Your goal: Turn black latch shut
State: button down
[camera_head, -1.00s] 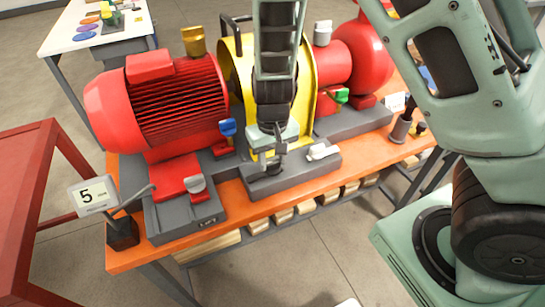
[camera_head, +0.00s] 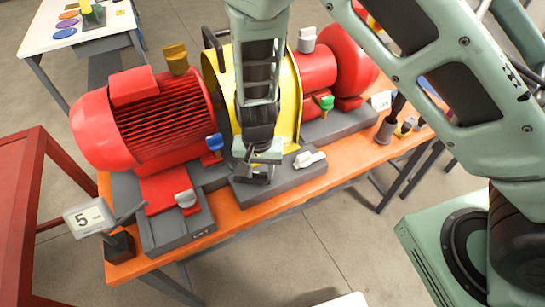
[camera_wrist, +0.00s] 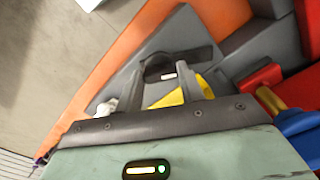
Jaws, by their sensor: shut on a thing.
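The black latch (camera_head: 257,179) sits on a grey block in front of the yellow guard (camera_head: 290,95). In the wrist view the latch (camera_wrist: 158,68) has a dark round hub and a flat bar reaching to the right across the grey surface. My gripper (camera_head: 257,170) points down at the latch from above. In the wrist view its two fingers (camera_wrist: 160,72) are on either side of the latch hub, shut on the latch. The fingers and wrist hide part of the latch in the head view.
A white-handled latch (camera_head: 309,159) is close by on the right. A blue-handled valve (camera_head: 214,142) and a grey-handled one (camera_head: 185,198) stand left. The red motor (camera_head: 145,115) and a green-handled valve (camera_head: 325,103) flank the guard. A "5" sign (camera_head: 89,217) stands at the orange bench's left corner.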

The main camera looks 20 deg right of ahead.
aim_at(260, 172)
jog(key=m+p, duration=0.3)
jog(key=m, duration=0.3)
jog(key=shift+r, duration=0.15)
jog(key=m+p, duration=0.2)
jog(key=m, duration=0.3)
jog(key=shift+w+p, duration=0.1)
jog(key=shift+p, duration=0.2)
jog(key=shift+m, duration=0.5)
jog(key=c, duration=0.9)
grip_release()
notch_tip(260, 172, up, 17)
jog(key=shift+r+b, duration=0.1)
jog(key=shift+b, duration=0.65)
